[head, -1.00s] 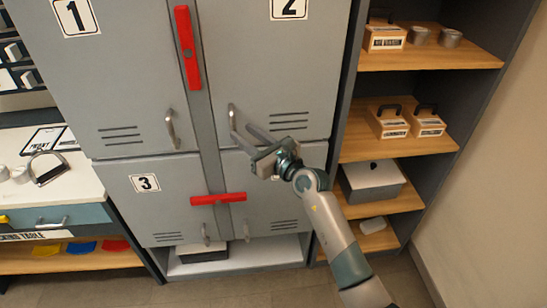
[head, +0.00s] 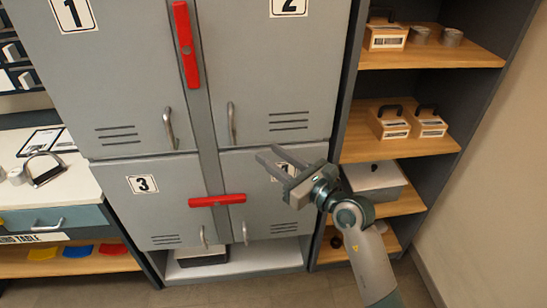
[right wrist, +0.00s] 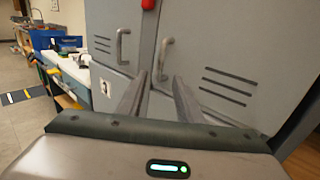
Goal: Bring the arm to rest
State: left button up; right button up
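My right gripper (head: 269,158) is in front of the lower right locker door (head: 290,222), partly covering its number plate. Its two fingers are apart with nothing between them. In the right wrist view the open fingers (right wrist: 160,85) point toward the locker doors, and a door handle (right wrist: 163,58) shows beyond them. The fingers look clear of the upper right door's handle (head: 231,124) in the head view. My left gripper is not in view.
A red vertical bar (head: 187,45) and a red horizontal bar (head: 217,200) sit on the locker front. Shelves (head: 400,148) with wooden boxes (head: 387,123) and a grey lidded box (head: 375,182) stand at right. A white-topped table (head: 60,190) stands at left.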

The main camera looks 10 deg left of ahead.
dwell(0.3)
